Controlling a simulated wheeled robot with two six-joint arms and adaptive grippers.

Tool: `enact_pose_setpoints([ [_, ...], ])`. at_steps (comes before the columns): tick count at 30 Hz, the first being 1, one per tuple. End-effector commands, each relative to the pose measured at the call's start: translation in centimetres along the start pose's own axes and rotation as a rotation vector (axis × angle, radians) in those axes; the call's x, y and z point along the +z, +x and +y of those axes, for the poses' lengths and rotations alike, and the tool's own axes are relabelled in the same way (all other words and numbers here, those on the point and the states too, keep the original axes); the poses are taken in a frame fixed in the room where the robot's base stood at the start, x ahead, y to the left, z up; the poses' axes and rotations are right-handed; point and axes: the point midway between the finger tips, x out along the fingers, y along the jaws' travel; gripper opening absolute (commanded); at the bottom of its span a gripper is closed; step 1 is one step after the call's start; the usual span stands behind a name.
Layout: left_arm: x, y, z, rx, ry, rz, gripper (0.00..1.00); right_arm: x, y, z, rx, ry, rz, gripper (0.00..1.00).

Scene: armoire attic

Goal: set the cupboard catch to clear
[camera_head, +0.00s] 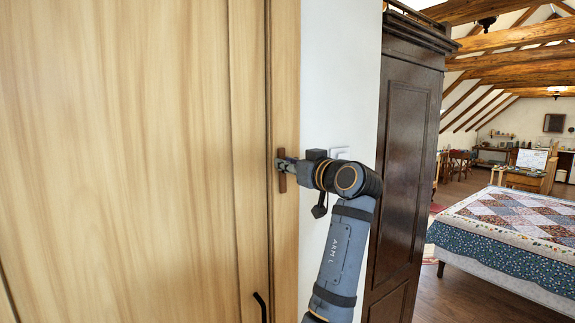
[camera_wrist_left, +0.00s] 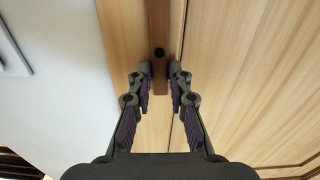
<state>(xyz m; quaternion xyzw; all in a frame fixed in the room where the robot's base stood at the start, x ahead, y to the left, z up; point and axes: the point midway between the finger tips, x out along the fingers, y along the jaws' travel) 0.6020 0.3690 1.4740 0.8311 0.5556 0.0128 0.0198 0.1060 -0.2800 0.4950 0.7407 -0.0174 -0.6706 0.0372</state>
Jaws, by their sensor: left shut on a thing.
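The cupboard catch (camera_head: 282,184) is a small dark brown wooden bar on the pale wood frame, beside the door seam. It stands upright, roughly parallel to the seam. In the wrist view the catch (camera_wrist_left: 159,25) runs up from between my fingers, with a dark round pivot on it. My left gripper (camera_head: 283,166) is shut on the catch; in the wrist view its fingertips (camera_wrist_left: 160,74) lie on either side of the bar's near end. The fingers partly hide the catch in the head view. The pale wood cupboard door (camera_head: 115,150) looks closed. My right gripper is not in view.
A black handle (camera_head: 261,305) is low on the door. A white switch plate (camera_head: 339,152) is on the wall just behind my wrist. A dark armoire (camera_head: 405,150) stands right of my arm. A bed with a quilt (camera_head: 510,215) is further right, with open floor beyond.

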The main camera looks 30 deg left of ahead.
Motion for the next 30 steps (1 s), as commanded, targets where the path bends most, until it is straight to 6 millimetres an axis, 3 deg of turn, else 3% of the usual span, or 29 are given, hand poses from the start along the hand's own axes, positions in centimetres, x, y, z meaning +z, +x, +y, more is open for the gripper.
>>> enact_pose_setpoints([
  [9,-0.1,0.0,0.2,0.000,0.064,0.001,0.00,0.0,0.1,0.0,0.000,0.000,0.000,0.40],
  [10,-0.1,0.0,0.2,0.001,0.064,0.001,0.21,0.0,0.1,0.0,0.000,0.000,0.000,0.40],
  [15,0.0,0.0,0.2,0.000,0.063,0.001,0.41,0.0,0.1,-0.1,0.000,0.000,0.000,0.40],
  [24,0.0,-0.3,0.2,0.001,0.062,0.000,0.41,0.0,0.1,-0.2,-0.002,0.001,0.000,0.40],
  [30,0.1,-3.7,0.3,0.006,0.061,-0.003,0.41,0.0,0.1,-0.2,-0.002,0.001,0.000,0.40],
])
